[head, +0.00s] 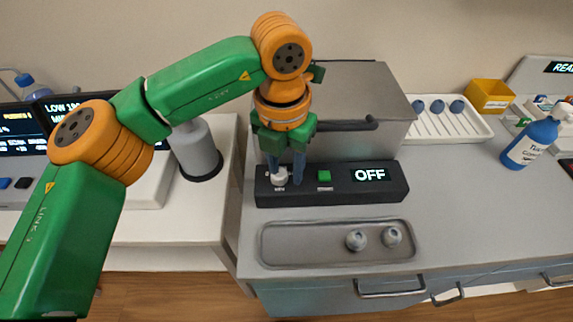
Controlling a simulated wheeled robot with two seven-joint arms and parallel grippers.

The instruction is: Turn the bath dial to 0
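The bath is a grey metal box (362,88) with a dark handle, on the grey counter. A black control panel (340,194) runs along its front. The panel carries a pale dial (279,178) at its left, a green button (324,175) and a display (370,174) reading OFF. My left gripper (289,180) points down at the dial, with blue fingers on and beside it. One finger overlaps the dial and the other stands to its right. I cannot tell whether they grip it. The dial's setting is too small to read. My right gripper is not in view.
A shallow tray (290,247) with two small round pieces lies in front of the panel. Behind right are a white rack (452,127) with blue-topped items, a yellow bin (490,96) and a blue bottle (531,142). A grey cylindrical device (197,150) stands left.

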